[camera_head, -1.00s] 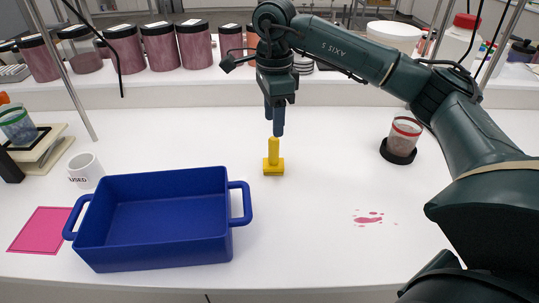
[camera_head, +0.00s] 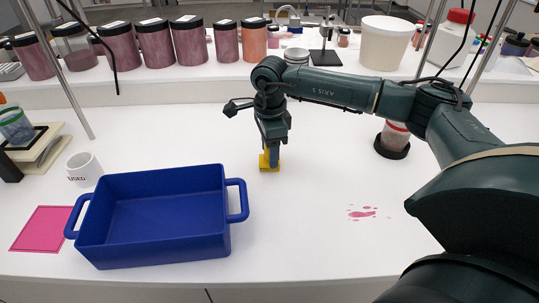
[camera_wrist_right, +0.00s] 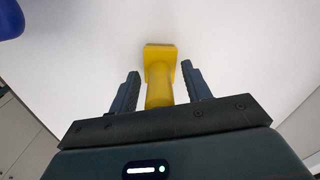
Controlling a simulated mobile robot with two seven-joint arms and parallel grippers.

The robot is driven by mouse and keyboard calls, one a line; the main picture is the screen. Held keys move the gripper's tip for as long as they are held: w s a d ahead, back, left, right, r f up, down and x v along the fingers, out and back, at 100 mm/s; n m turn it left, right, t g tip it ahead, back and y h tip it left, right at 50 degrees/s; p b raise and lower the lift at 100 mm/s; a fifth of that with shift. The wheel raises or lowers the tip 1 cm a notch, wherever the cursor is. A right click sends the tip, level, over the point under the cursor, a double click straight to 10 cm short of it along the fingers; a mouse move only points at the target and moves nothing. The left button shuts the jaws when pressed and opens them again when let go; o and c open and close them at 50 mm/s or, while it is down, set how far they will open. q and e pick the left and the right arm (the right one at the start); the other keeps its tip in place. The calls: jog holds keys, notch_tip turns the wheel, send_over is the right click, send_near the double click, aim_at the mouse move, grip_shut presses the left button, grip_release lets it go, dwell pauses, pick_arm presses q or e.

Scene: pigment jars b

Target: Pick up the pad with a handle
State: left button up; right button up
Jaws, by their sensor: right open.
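The yellow pad with a handle (camera_head: 265,162) stands upright on the white table, right of the blue bin. In the right wrist view the pad (camera_wrist_right: 158,55) shows its square base and its round handle between the fingers. My right gripper (camera_head: 272,150) is lowered over the handle, one finger on each side. In the right wrist view my right gripper (camera_wrist_right: 160,88) is open, with a gap between each finger and the handle. In the head view the arm hides most of the handle. My left gripper is not in view.
A blue bin (camera_head: 160,252) with handles stands left of the pad. A white cup (camera_head: 84,170) and a pink mat (camera_head: 42,229) lie further left. A pink spill (camera_head: 362,212) is at right. A jar (camera_head: 394,136) stands in a black holder (camera_head: 392,148) behind it.

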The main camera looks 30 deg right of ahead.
grip_shut()
dwell(0.4)
jog(key=shift+r, duration=0.15)
